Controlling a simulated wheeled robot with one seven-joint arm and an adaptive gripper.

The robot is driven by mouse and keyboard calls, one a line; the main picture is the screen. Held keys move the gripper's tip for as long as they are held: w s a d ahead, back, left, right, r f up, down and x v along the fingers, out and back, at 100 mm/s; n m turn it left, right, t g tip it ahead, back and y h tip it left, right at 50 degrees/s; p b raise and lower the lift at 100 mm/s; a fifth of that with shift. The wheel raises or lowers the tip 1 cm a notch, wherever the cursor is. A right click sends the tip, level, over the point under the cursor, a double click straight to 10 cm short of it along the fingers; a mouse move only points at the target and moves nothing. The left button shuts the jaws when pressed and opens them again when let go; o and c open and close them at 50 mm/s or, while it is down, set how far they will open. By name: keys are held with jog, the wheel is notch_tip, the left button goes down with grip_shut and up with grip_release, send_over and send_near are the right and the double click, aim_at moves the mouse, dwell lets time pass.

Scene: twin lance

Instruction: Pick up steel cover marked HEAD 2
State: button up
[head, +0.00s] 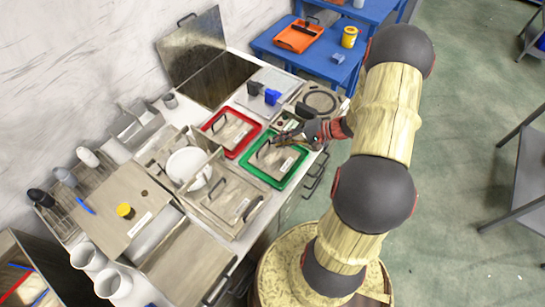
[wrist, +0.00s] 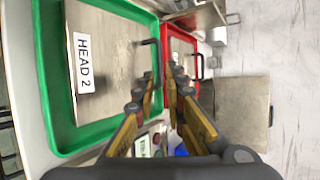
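The steel cover marked HEAD 2 (wrist: 112,60) is a flat grey plate with a white label and a dark bar handle (wrist: 158,55). It lies in the green tray (wrist: 47,100). In the head view the cover (head: 275,158) sits in the green tray (head: 280,185) near the counter's front edge. My gripper (head: 287,136) is over the tray's back right part. In the wrist view my gripper (wrist: 162,74) has its fingertips apart, with a narrow gap. The handle's near end shows close to the left fingertip; I cannot tell whether they touch.
A red tray (head: 237,152) with a similar handled cover lies just left of the green tray. A steel box (head: 230,200) stands in front of it. Open floor lies right.

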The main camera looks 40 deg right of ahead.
aim_at(264, 145)
jog(key=b+x, duration=0.1)
jog(key=x, duration=0.7)
jog(key=shift+s+a+r, duration=0.1)
jog(key=shift+s+a, duration=0.05)
grip_shut()
dwell(0.4)
jog(key=shift+r, duration=0.15)
